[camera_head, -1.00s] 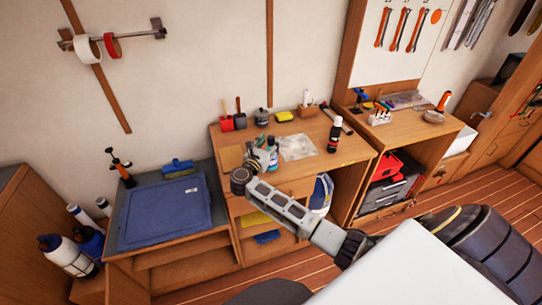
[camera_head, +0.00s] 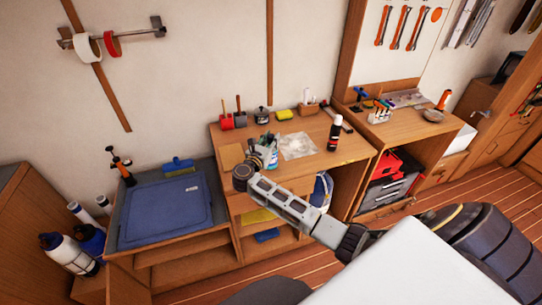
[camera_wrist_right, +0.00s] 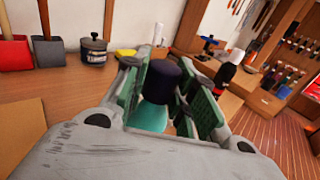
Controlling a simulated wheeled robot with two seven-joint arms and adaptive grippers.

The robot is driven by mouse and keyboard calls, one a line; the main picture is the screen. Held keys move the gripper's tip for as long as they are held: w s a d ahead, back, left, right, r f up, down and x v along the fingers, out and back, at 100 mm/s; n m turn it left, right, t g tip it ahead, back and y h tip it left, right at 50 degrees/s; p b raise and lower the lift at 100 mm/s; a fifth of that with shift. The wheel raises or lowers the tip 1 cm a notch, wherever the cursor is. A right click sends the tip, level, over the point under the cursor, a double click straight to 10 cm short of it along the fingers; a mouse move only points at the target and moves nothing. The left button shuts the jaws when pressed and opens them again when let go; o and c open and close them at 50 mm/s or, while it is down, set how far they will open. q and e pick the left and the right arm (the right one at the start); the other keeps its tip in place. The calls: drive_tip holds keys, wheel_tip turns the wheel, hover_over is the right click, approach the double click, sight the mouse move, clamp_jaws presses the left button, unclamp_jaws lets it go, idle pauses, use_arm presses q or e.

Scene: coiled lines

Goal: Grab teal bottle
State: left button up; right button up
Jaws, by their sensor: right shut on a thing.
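The teal bottle (camera_wrist_right: 150,116) with its dark cap stands between the green-padded fingers of my right gripper (camera_wrist_right: 168,78) in the right wrist view. The fingers are shut on it. In the head view my right gripper (camera_head: 267,146) is over the left part of the wooden workbench top, and the bottle (camera_head: 273,158) shows only in part behind it. The bottle looks upright; I cannot tell whether its base touches the bench. My left gripper is not in view.
A black bottle (camera_head: 334,134) with a red-and-white label stands to the right on the bench (camera_head: 345,152), beside a pale sheet (camera_head: 297,146). A dark jar (camera_head: 262,116), a yellow sponge (camera_head: 285,114) and red (camera_head: 226,122) and grey scoops line the back edge.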

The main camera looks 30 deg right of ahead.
clamp_jaws()
drive_tip(key=shift+r, duration=0.1)
